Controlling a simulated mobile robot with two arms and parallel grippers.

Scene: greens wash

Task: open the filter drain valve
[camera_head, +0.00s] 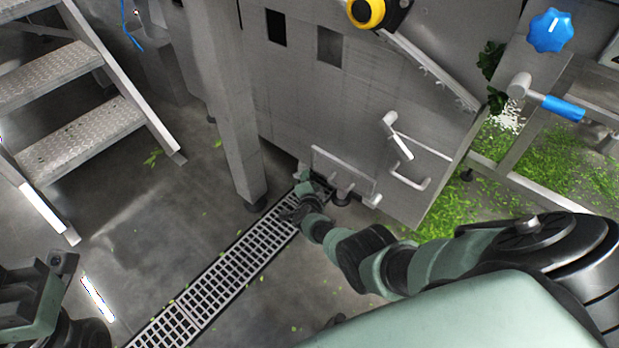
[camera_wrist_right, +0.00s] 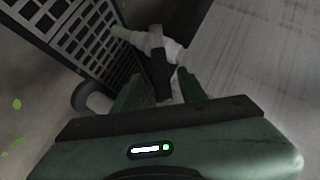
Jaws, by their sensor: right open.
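The drain valve shows in the right wrist view as a pale grey body (camera_wrist_right: 158,43) with a dark lever (camera_wrist_right: 161,76). In the head view, a small pale fitting (camera_head: 302,172), which looks like this valve, sits low at the machine's bottom edge. My right gripper (camera_head: 296,203) is down there beside the floor grate. In the wrist view my right gripper (camera_wrist_right: 160,92) is open, its two green fingers on either side of the lever. I cannot tell whether they touch it. Part of my left arm shows at the lower left; its finger opening is unclear.
A floor drain grate (camera_head: 228,278) runs below the machine (camera_head: 330,110). A metal leg (camera_head: 240,165) and a white handle bar (camera_head: 343,172) are close to my right gripper. Metal steps (camera_head: 75,150) stand left. Green leaf scraps (camera_head: 545,160) lie at right.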

